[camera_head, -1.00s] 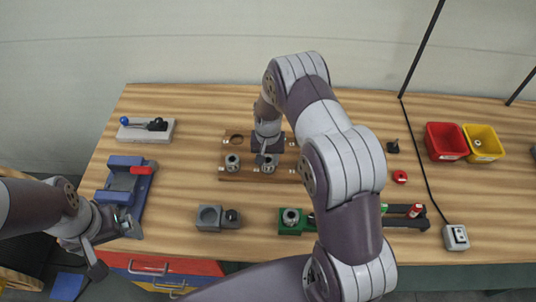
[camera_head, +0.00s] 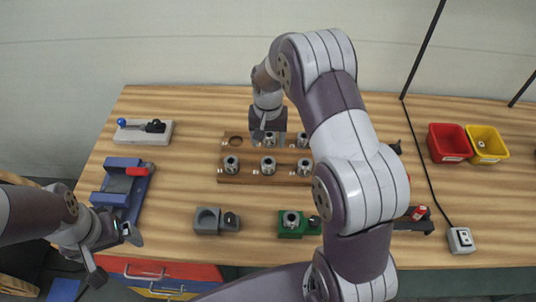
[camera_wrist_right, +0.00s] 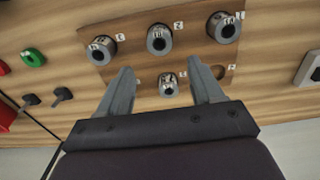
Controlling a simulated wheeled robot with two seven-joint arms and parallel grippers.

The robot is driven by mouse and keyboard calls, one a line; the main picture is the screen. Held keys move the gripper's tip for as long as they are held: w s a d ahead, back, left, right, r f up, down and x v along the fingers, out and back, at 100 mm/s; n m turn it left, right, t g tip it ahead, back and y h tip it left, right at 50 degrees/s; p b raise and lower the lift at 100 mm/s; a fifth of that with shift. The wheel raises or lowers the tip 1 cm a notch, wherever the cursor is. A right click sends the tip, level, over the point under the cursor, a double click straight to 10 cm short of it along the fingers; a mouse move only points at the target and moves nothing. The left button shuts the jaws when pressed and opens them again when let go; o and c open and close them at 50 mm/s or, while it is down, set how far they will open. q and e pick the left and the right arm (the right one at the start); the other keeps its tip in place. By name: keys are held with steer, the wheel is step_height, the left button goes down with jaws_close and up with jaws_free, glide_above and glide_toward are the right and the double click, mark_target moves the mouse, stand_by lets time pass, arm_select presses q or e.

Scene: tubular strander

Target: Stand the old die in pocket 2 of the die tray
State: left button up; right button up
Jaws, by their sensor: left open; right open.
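The wooden die tray (camera_head: 250,179) lies mid-table. Steel ring-shaped dies stand in its three front pockets. A die (camera_head: 269,139) stands in the back middle pocket, and another (camera_head: 302,139) in the back right one; the back left pocket (camera_head: 236,141) is empty. Which die is the old one I cannot tell, and pocket numbers are too small to read surely. My right gripper (camera_head: 268,128) is open above the tray's back row; in the right wrist view the back middle die (camera_wrist_right: 168,84) shows between its apart fingers. My left gripper (camera_head: 132,238) is open and empty at the table's front left.
A green block (camera_head: 291,226) holding a die and a grey block with a round recess (camera_head: 207,219) stand in front of the tray. A blue fixture (camera_head: 123,186) is at left. Red (camera_head: 448,143) and yellow (camera_head: 487,144) bins stand at right. My right arm covers the table's middle right.

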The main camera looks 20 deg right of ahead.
steer(key=s+a+r+n, duration=0.2)
steer(key=s+r, duration=0.1)
steer(key=s, duration=0.6)
steer(key=s+a+r+n+t, duration=0.1)
steer(key=s+a+r+n, duration=0.1)
steer(key=s, duration=0.7)
steer(key=shift+a+r+n, duration=0.4)
steer(key=shift+r+n, duration=0.3)
steer(key=shift+r, duration=0.2)
